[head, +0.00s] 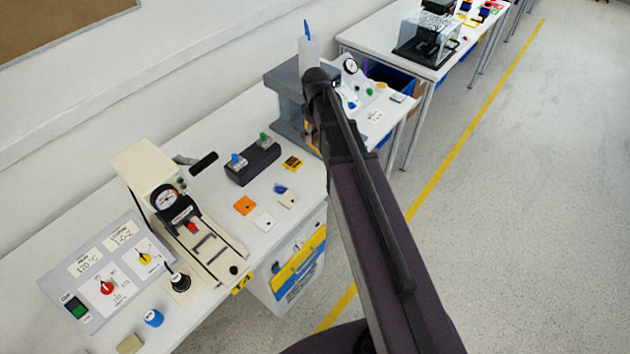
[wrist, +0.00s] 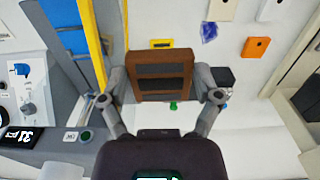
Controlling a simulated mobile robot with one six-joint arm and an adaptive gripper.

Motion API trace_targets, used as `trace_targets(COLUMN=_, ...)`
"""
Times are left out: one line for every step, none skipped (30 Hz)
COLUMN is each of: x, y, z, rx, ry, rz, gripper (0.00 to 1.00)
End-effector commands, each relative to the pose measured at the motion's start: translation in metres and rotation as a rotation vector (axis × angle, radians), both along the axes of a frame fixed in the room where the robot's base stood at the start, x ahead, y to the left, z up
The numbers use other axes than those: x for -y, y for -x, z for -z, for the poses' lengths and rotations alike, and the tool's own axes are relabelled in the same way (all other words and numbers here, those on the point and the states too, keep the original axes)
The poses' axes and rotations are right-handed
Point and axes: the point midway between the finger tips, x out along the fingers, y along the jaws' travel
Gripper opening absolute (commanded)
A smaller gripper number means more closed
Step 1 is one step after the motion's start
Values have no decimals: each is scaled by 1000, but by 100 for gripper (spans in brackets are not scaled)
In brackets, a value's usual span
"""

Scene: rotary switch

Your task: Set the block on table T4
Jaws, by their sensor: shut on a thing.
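My gripper (wrist: 160,98) is shut on a brown block (wrist: 163,72) with dark recessed panels, one finger at each side. The block hangs over the far part of a white table in the wrist view; its height above the top is hard to judge.
On that table stand a switch panel (head: 108,268), a cream press (head: 175,205), a dark box with blue and green knobs (head: 252,162), an orange tile (head: 244,205) and pale tiles. A grey machine (head: 285,95) stands behind. Bare surface lies around the tiles.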

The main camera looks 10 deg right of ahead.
Motion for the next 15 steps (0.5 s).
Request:
trace_targets(x=0, y=0, z=10, rx=0, ry=0, rz=0, gripper=33)
trace_targets(x=0, y=0, z=13, rx=0, ry=0, rz=0, gripper=33)
trace_targets(x=0, y=0, z=17, rx=0, ry=0, rz=0, gripper=33)
trace_targets(x=0, y=0, z=20, rx=0, ry=0, rz=0, gripper=33)
trace_targets(x=0, y=0, z=23, rx=0, ry=0, rz=0, gripper=33)
trace_targets(x=0, y=0, z=27, rx=0, ry=0, rz=0, gripper=33)
trace_targets(x=0, y=0, z=29, rx=0, ry=0, rz=0, gripper=33)
trace_targets(x=0, y=0, z=32, rx=0, ry=0, rz=0, gripper=33)
trace_targets(x=0, y=0, z=36, rx=0, ry=0, rz=0, gripper=33)
trace_targets(x=0, y=0, z=39, rx=0, ry=0, rz=1, gripper=33)
trace_targets(x=0, y=0, z=42, rx=0, ry=0, rz=1, gripper=33)
trace_targets(x=0, y=0, z=46, rx=0, ry=0, rz=1, gripper=33)
trace_targets(x=0, y=0, z=49, rx=0, ry=0, rz=1, gripper=33)
trace_targets(x=0, y=0, z=51, rx=0, ry=0, rz=1, gripper=33)
trace_targets(x=0, y=0, z=55, rx=0, ry=0, rz=1, gripper=33)
